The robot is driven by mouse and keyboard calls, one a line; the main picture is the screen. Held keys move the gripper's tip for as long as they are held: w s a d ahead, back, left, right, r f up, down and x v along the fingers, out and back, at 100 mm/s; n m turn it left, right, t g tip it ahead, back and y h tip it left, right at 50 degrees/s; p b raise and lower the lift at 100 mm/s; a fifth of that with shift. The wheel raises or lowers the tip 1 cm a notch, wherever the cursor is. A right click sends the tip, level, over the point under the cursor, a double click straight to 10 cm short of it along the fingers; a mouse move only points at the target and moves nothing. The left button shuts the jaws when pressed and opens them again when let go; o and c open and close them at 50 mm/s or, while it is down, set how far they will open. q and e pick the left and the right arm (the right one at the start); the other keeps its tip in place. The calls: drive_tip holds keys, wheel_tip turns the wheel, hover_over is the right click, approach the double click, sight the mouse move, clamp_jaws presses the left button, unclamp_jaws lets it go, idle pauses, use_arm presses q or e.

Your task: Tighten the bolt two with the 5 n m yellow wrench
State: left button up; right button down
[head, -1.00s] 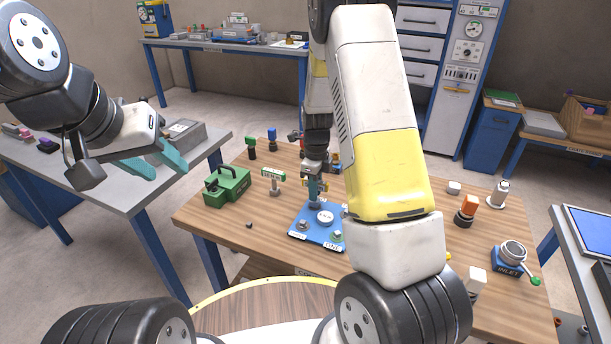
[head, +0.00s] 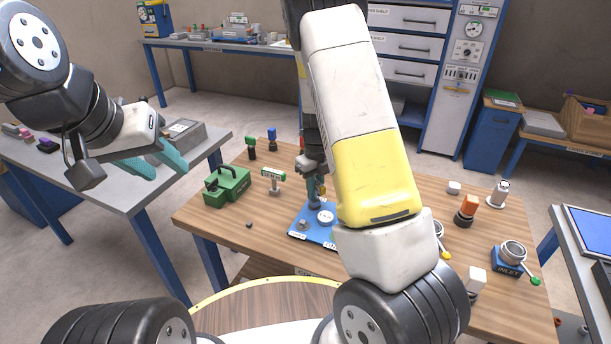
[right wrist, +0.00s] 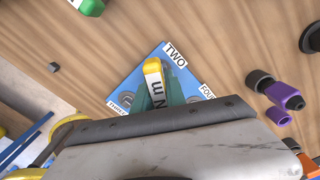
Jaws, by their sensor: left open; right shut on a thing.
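In the right wrist view the plate (right wrist: 125,88) shows labels TWO (right wrist: 175,52), THREE and FOUR. My right gripper (head: 314,197) is over the far part of the plate, shut on the yellow wrench. The wrench (right wrist: 154,70) shows "N m" between the teal fingers (right wrist: 160,95). Its lower end and bolt two are hidden, so contact cannot be told. My left gripper (head: 160,165) is open and empty, left of the table.
A green case (head: 228,186) and a green-topped stand (head: 273,178) are left of the plate. An orange-topped part (head: 467,205) and the INLET valve (head: 512,255) are on the right. My right arm hides the table's middle.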

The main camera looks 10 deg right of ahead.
drive_tip(key=m, duration=0.5)
drive_tip(key=m, duration=0.6)
drive_tip(key=c, duration=1.3)
unclamp_jaws()
drive_tip(key=shift+r, duration=2.25)
